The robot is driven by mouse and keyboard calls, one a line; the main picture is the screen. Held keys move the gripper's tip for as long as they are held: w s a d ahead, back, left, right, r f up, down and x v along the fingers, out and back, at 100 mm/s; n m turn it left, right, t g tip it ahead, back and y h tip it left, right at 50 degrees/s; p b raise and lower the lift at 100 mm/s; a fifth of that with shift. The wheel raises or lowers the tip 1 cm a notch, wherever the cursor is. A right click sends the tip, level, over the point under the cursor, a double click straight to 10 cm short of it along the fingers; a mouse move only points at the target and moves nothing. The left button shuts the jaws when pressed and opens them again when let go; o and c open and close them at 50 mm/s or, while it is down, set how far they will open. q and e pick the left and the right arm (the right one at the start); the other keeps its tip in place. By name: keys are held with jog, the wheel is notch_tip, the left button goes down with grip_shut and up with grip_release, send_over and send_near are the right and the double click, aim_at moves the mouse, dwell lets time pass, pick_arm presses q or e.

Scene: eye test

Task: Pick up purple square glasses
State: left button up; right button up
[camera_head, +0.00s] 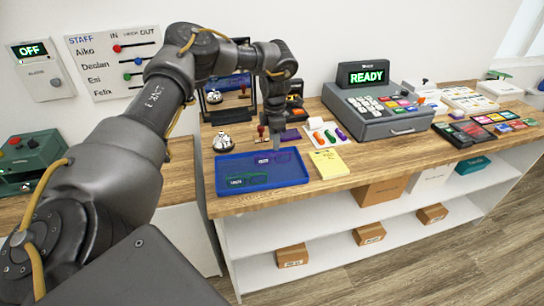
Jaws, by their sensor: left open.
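A blue tray (224,168) lies on the wooden counter. In its back right part lie glasses that look purple (284,155), small and hard to make out against the blue. Green glasses (250,179) lie in the tray's front left part. My left gripper (276,143) points down over the back right of the tray, at or just above the purple glasses. It is open; whether it touches the glasses I cannot tell. My right gripper is not in view.
A bell (222,142) stands behind the tray, near a mirror. A yellow pad (328,164) and a white tray of coloured pieces (325,135) are to the right. A grey register (385,110) stands farther right. The counter's front edge is close to the tray.

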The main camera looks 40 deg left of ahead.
aim_at(272, 152)
pick_arm(q)
jog(key=shift+w+f, duration=0.15)
jog(key=shift+f, duration=0.65)
jog(key=shift+s+a+f+p, duration=0.15)
jog(key=shift+s+f+p, duration=0.2)
jog(key=shift+f+p, duration=0.2)
notch_tip(272, 152, down, 4)
jog(key=shift+a+r+p, duration=0.15)
jog(key=shift+r+p, duration=0.1)
jog(key=shift+p, duration=0.4)
jog(key=shift+f, duration=0.35)
jog(key=shift+r, duration=0.1)
jog(key=c, duration=0.7)
